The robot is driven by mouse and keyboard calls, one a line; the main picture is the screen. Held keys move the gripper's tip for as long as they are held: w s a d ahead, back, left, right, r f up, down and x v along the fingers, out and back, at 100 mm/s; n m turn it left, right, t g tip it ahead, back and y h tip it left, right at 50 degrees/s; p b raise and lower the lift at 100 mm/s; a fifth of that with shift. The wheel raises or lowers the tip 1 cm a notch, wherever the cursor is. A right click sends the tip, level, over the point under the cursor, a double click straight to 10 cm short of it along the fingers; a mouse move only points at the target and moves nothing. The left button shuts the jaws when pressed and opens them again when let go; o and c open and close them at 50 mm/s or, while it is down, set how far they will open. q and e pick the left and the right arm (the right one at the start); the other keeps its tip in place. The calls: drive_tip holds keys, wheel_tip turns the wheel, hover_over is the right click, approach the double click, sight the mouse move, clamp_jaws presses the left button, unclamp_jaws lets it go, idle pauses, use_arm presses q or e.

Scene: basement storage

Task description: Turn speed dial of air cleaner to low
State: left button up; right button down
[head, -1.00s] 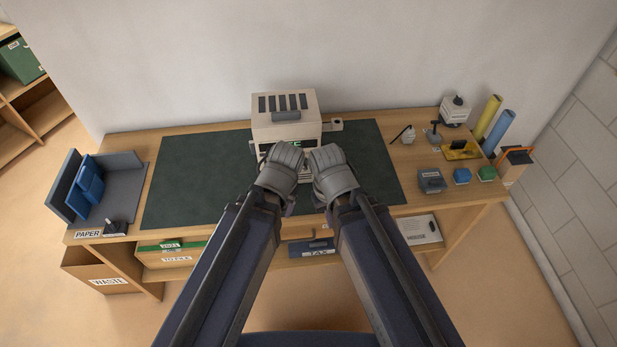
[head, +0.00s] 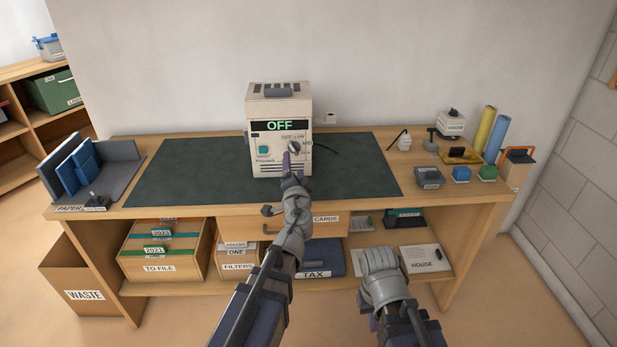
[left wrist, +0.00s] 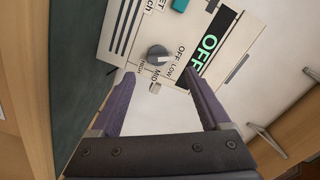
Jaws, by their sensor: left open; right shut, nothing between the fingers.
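The air cleaner (head: 256,104) is a beige box standing on the dark green mat, with its front facing me. Its display (head: 279,126) reads OFF in green. The grey round speed dial (head: 294,146) is on the right of the front, ringed by the words OFF, LOW, MID and HIGH. My left gripper (head: 291,166) is just below and in front of it. In the left wrist view the dial (left wrist: 158,55) lies just beyond the open fingertips (left wrist: 158,76), with nothing held. My right gripper (head: 381,262) is shut and empty, low in front of the desk shelf.
The green mat (head: 190,170) is clear around the cleaner. A teal button (head: 264,150) sits left of the dial. Drawers and boxes fill the shelf below.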

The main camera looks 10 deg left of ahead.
sight(295, 151)
use_arm(q)
drive_tip(key=shift+d+x, duration=0.15)
drive_tip(key=shift+x, duration=1.8)
drive_tip(key=shift+d+x, duration=0.15)
drive_tip(key=shift+x, duration=1.85)
drive_tip(key=shift+f, duration=0.1)
clamp_jaws()
